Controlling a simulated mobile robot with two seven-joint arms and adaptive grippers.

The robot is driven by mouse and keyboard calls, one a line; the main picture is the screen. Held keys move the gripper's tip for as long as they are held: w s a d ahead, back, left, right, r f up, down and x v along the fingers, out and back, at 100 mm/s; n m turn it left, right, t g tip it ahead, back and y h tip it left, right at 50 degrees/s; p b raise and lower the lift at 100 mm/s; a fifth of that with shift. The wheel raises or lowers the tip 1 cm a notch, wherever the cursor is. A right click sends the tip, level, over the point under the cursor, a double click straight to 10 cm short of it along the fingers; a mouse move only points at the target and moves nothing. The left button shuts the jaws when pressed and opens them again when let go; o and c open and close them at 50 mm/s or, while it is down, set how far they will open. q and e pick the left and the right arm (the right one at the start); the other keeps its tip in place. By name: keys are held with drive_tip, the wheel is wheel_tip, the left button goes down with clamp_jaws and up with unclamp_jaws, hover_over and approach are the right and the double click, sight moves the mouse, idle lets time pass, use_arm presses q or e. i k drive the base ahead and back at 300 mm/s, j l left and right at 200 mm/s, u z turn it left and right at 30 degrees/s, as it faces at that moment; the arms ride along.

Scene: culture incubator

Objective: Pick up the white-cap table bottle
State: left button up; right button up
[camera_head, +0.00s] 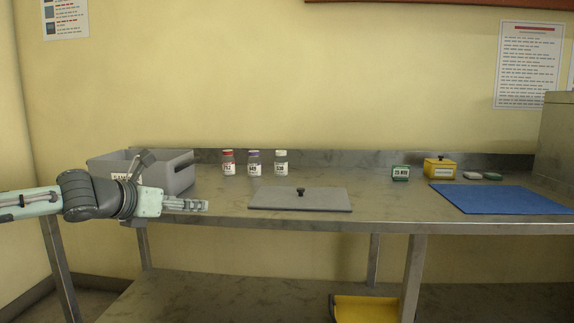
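The white-cap bottle (281,163) stands upright on the metal table near the back wall, the rightmost of three labelled bottles. A purple-cap bottle (254,163) and a red-cap bottle (228,163) stand to its left. My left gripper (206,206) points right over the table's front left edge, in front and to the left of the bottles, and touches none of them. Its fingers are seen side-on, so I cannot tell whether they are open. My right gripper is not in view.
A grey bin (181,179) stands behind my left gripper. A grey lid (300,204) with a black knob lies in front of the bottles. The table between is clear.

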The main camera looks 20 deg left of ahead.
sight(281, 160)
drive_tip(key=i+l, duration=0.1)
drive_tip(key=i, duration=1.6)
